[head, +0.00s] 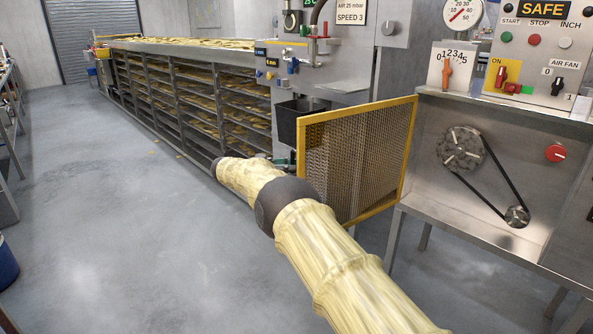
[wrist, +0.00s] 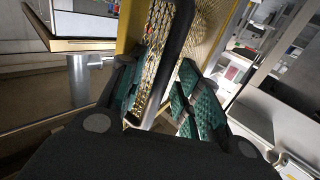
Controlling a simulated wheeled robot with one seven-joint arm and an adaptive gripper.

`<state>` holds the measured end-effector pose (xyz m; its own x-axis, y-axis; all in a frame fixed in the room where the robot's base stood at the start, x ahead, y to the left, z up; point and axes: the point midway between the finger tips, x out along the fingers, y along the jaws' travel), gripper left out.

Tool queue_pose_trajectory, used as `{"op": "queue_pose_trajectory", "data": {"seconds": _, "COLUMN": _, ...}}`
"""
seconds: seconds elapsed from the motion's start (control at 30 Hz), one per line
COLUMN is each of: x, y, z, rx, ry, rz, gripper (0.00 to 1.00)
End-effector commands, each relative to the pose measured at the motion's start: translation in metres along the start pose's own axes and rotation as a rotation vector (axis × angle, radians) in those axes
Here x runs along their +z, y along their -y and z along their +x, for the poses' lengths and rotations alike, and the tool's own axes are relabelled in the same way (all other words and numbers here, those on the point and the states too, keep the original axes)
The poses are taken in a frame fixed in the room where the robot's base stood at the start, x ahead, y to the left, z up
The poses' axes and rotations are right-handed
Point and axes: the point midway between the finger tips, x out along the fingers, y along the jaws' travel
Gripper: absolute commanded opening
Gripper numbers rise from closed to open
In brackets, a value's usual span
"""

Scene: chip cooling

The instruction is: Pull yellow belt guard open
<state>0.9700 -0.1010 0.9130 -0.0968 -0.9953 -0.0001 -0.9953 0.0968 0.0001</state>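The yellow belt guard (head: 357,158), a yellow-framed mesh panel, stands swung out from the machine on its right-hand edge. The pulleys and black belt (head: 487,178) behind it are exposed. My gripper (head: 283,160) is at the guard's free left edge, mostly hidden behind my pale-sleeved arm. In the wrist view the teal-padded fingers of my gripper (wrist: 163,100) stand on either side of a dark bar (wrist: 178,45) in front of the mesh of the guard (wrist: 155,50). I cannot tell whether both pads press on the bar.
A dark bin (head: 300,122) stands just behind the guard. A long rack of chip trays (head: 190,95) runs back on the left. The control panel (head: 540,50) is at upper right, above the belt recess.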

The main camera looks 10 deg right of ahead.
Motion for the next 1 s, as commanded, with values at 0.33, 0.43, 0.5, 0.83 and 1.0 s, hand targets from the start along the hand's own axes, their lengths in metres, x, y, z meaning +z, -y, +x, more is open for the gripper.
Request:
{"op": "queue_pose_trajectory", "data": {"seconds": 0.33, "x": -0.051, "y": 0.001, "z": -0.003, "rx": -0.003, "ry": 0.000, "rz": 0.003, "gripper": 0.34}}
{"op": "queue_pose_trajectory", "data": {"seconds": 0.43, "x": -0.067, "y": 0.001, "z": -0.002, "rx": -0.001, "ry": -0.001, "rz": 0.003, "gripper": 0.34}}
{"op": "queue_pose_trajectory", "data": {"seconds": 0.5, "x": -0.077, "y": 0.001, "z": -0.002, "rx": -0.001, "ry": -0.001, "rz": 0.002, "gripper": 0.34}}
{"op": "queue_pose_trajectory", "data": {"seconds": 0.83, "x": -0.097, "y": 0.002, "z": -0.002, "rx": -0.002, "ry": -0.001, "rz": 0.000, "gripper": 0.34}}
{"op": "queue_pose_trajectory", "data": {"seconds": 1.0, "x": -0.098, "y": 0.002, "z": -0.002, "rx": -0.002, "ry": -0.001, "rz": 0.000, "gripper": 0.34}}
